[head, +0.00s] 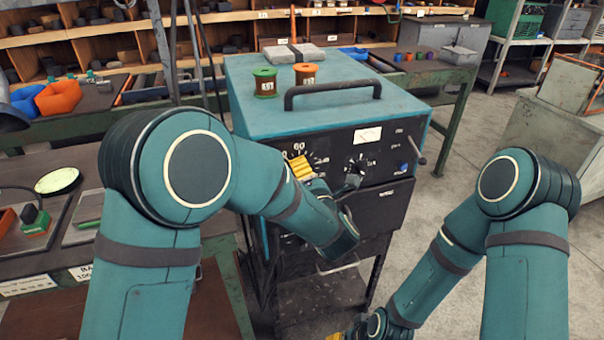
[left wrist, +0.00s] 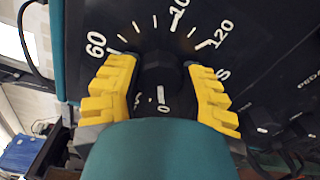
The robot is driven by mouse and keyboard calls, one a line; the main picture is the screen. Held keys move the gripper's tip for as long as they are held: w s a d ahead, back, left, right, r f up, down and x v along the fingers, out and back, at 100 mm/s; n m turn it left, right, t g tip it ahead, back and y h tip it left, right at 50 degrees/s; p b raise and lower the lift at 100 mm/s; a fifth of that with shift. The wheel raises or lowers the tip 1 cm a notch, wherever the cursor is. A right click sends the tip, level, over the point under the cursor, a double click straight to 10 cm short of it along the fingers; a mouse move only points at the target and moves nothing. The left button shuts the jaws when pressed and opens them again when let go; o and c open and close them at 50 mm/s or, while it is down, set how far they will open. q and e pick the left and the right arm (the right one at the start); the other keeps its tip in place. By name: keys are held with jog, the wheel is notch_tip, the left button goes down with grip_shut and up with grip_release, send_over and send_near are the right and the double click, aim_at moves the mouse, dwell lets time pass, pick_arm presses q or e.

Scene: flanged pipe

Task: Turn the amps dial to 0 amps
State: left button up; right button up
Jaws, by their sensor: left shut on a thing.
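The amps dial shows in the left wrist view as a black knob (left wrist: 160,72) on a dark panel. White numbers run around it, with 60 at upper left, 120 at upper right and a 0 just below the knob. A short white mark lies between the knob and that 0; I cannot tell whether it is the pointer. My left gripper (left wrist: 161,92) is shut on the knob, one yellow finger on each side; in the head view it (head: 301,168) covers most of the dial. My right gripper is mostly cut off at the bottom edge of the head view, its fingers unclear.
The dial sits on the front of a teal machine (head: 245,95) with a top handle (head: 332,90). A smaller dial (head: 358,166) is to its right. A green spool (head: 265,82) and an orange spool (head: 306,75) stand on top. Open floor lies to the right.

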pick_arm(q)
jog(key=shift+r, duration=0.1)
jog(key=o, duration=1.2)
jog(key=shift+d, duration=0.1)
jog(key=v, duration=1.2)
